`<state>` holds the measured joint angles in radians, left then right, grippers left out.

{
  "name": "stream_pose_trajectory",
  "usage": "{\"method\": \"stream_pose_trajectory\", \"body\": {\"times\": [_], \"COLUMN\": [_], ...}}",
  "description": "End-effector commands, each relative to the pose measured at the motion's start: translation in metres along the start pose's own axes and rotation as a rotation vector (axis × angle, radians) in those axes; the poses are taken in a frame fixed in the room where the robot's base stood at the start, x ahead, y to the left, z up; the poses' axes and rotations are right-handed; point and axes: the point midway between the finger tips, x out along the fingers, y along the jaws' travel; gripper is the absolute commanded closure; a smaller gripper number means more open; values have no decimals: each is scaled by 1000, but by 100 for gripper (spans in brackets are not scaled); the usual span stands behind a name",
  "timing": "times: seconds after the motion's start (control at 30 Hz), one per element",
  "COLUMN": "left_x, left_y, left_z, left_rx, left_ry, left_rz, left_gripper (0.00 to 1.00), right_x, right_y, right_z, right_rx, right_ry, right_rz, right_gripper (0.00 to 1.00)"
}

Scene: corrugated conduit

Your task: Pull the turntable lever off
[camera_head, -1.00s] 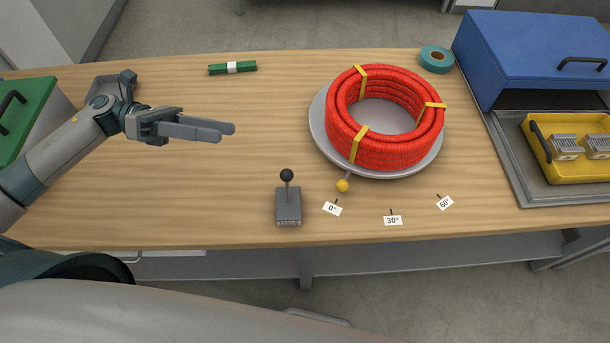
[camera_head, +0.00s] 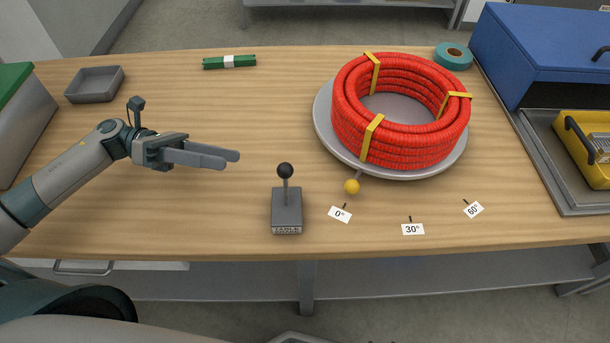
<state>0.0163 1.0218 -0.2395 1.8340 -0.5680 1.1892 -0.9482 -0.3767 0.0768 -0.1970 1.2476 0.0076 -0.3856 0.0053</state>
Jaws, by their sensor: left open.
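The lever (camera_head: 286,190) is a black ball knob on a thin rod, standing roughly upright from a grey box (camera_head: 287,212) with a label on its front. The grey turntable (camera_head: 325,125) sits behind it to the right and carries a coil of red corrugated conduit (camera_head: 400,148) bound with yellow ties. The turntable's yellow ball pointer (camera_head: 352,187) is close to the 0° label (camera_head: 340,214). My left gripper (camera_head: 232,159) is open and empty, left of the lever knob and apart from it. My right gripper is not in view.
A 30° label (camera_head: 412,229) and a 60° label (camera_head: 474,209) lie right of the pointer. A teal tape roll (camera_head: 453,57), a blue-lidded box (camera_head: 540,50) and a yellow tray (camera_head: 570,160) are at right.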

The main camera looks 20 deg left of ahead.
Motion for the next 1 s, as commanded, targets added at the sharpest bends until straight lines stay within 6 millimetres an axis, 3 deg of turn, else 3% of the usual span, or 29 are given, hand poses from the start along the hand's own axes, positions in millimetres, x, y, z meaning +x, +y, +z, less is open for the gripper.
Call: {"method": "stream_pose_trajectory", "body": {"times": [0.27, 0.47, 0.93, 1.0], "left_x": [2, 14, 89, 102], "left_y": [-1, -1, -3, -3], "left_z": [1, 2, 4, 4], "left_rx": [0, 0, 1, 0], "left_ry": [0, 0, -1, -2], "left_rz": [-1, -2, -4, -3], "left_gripper": [57, 57, 57, 57], "right_x": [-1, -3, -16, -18], "right_y": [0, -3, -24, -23], "right_z": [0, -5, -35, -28], "right_rx": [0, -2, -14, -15], "right_ry": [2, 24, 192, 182], "right_rz": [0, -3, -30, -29], "right_gripper": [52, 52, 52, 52]}}
